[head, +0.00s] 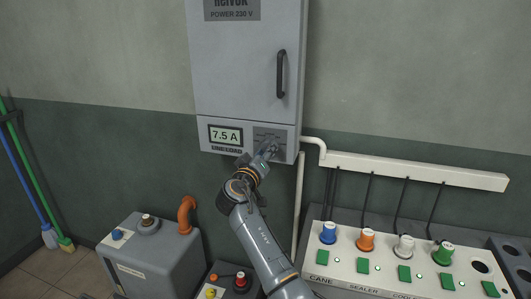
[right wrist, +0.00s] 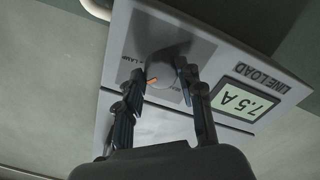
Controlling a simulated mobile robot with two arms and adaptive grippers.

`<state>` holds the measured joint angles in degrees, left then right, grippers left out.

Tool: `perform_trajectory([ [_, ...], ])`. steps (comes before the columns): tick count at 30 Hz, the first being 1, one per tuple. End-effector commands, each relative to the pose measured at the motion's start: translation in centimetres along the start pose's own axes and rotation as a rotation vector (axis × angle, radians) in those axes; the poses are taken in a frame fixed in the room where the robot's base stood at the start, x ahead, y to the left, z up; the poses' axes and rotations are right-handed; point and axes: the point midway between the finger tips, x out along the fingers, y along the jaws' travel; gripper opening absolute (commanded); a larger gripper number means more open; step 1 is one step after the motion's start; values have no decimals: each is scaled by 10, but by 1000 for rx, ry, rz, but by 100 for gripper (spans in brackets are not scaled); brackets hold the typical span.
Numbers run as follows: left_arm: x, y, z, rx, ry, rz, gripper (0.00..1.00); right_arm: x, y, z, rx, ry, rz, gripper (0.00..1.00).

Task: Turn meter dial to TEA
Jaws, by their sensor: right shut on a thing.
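The meter dial (right wrist: 160,75) is a round grey knob with an orange mark on the cabinet's lower panel. In the right wrist view a "LAMP" label shows beside it; I cannot make out a TEA label. My right gripper (right wrist: 160,80) is shut on the dial, one finger on each side. In the head view my right gripper (head: 268,150) reaches the panel and hides most of the dial. The meter display (head: 226,135) left of the dial reads 7.5 A; it also shows in the right wrist view (right wrist: 238,102). My left gripper is not in view.
The grey cabinet (head: 235,70) with a black handle (head: 281,74) hangs on the wall. A white cable duct (head: 420,171) runs to the right. Below it a panel (head: 385,262) carries coloured plugs and green switches. A grey tank (head: 160,262) stands at lower left.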

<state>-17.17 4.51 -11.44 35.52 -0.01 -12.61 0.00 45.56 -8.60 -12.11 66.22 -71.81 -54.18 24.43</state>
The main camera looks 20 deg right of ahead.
Motion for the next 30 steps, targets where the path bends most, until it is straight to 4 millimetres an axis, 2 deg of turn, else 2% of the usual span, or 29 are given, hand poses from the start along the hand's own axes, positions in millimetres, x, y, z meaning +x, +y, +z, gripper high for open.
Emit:
perform_trajectory([
  [1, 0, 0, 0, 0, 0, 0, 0, 0, 2, -2, 2, 5, 2, 43],
  [3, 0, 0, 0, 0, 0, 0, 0, 0, 2, -2, 2, 4, 2, 58],
  [4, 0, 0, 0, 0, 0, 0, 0, 0, 1, -2, 2, 4, 2, 60],
  [14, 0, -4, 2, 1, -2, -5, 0, -2, 0, -1, 2, 2, 0, 60],
  [17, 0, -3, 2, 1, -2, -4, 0, -11, -1, 0, 3, 2, -1, 60],
  [25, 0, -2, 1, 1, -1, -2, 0, -56, -1, 0, 4, 1, -2, 60],
  [30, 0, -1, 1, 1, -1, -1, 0, -72, 0, -1, 1, 3, 0, 60],
])
